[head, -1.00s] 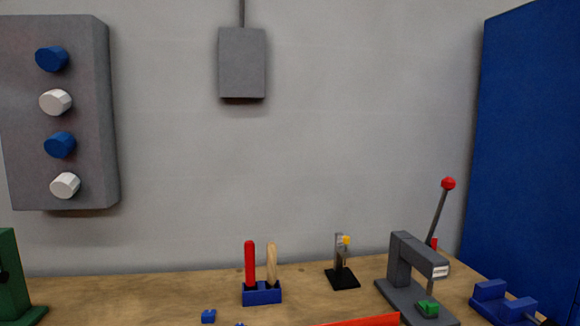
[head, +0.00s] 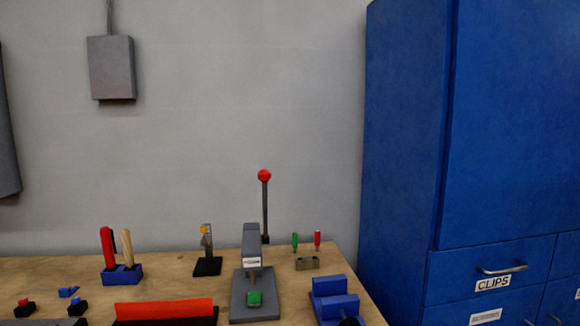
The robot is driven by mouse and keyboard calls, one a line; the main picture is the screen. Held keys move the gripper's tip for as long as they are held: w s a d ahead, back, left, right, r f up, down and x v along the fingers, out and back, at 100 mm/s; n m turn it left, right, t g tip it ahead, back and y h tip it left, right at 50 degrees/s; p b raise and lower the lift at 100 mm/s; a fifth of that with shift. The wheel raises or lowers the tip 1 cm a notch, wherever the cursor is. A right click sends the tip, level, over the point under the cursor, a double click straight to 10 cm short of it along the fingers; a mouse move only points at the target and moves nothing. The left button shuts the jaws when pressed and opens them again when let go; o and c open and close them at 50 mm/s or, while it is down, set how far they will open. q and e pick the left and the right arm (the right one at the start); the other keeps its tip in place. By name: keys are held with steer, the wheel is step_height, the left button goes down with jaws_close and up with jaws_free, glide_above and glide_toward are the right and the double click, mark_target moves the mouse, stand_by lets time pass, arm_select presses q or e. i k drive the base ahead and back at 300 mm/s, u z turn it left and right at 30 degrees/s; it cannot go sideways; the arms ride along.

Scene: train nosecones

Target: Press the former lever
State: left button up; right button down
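The former is a grey press (head: 251,240) on the workbench, with a flat grey base (head: 240,300). Its lever (head: 265,212) is a dark rod standing upright behind the press, topped by a red ball knob (head: 264,175). Neither of my grippers is in view.
A blue holder (head: 122,275) with red and wooden handles stands left. A small black-based stand (head: 207,265), a red bar (head: 164,308) and a blue block fixture (head: 335,300) surround the press. A tall blue cabinet (head: 405,160) stands right of the bench.

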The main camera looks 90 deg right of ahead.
mark_target(263, 176)
steer(key=k, duration=0.8)
steer(key=z, duration=1.25)
